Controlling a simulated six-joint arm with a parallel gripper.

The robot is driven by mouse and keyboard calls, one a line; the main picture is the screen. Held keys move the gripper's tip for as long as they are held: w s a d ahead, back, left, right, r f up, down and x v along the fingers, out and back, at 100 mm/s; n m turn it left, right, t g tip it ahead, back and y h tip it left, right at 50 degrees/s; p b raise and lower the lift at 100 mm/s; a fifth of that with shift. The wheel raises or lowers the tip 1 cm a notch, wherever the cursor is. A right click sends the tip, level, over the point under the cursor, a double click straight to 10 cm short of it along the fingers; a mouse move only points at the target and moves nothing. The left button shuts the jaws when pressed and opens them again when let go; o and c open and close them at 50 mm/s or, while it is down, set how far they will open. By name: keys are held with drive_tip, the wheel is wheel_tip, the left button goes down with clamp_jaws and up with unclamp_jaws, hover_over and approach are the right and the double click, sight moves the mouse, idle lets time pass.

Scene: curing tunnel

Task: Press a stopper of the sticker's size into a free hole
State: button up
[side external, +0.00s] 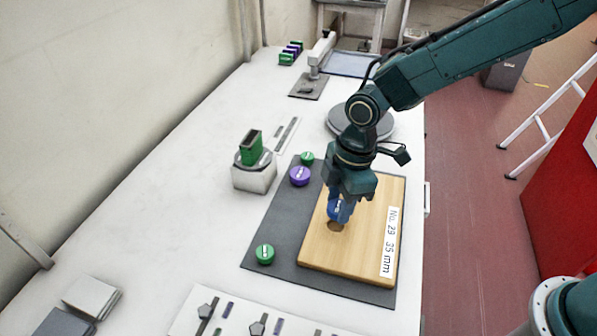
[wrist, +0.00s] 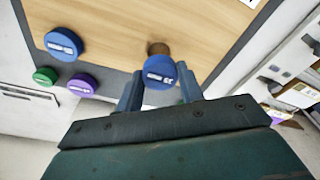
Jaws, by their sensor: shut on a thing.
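A wooden board (side external: 318,252) lies on a dark mat. Its white sticker (side external: 388,242) reads "No. 29 35 mm". My gripper (side external: 341,208) is over the board, shut on a blue stopper (wrist: 160,72) with a white label too small to read. A dark hole (side external: 336,226) is in the board just below the held stopper; in the wrist view the stopper partly covers it. Another blue stopper (wrist: 63,44) is on the board in the wrist view. A purple stopper (side external: 300,175) and a green stopper (side external: 307,158) are on the mat. Another green stopper (side external: 265,254) is near the mat's front left.
A white block with a green piece on top (side external: 254,165) stands left of the mat. A round grey disc (side external: 360,122) is behind my arm. A panel with sliders (side external: 245,318) lies in front. The table's left side is mostly clear.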

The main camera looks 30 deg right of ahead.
drive_tip(key=shift+f, duration=1.25)
drive_tip(key=shift+f, duration=0.8)
idle(1.5)
drive_tip(key=o, duration=1.4)
drive_tip(key=shift+r, duration=0.15)
drive_tip(key=shift+r, duration=3.4)
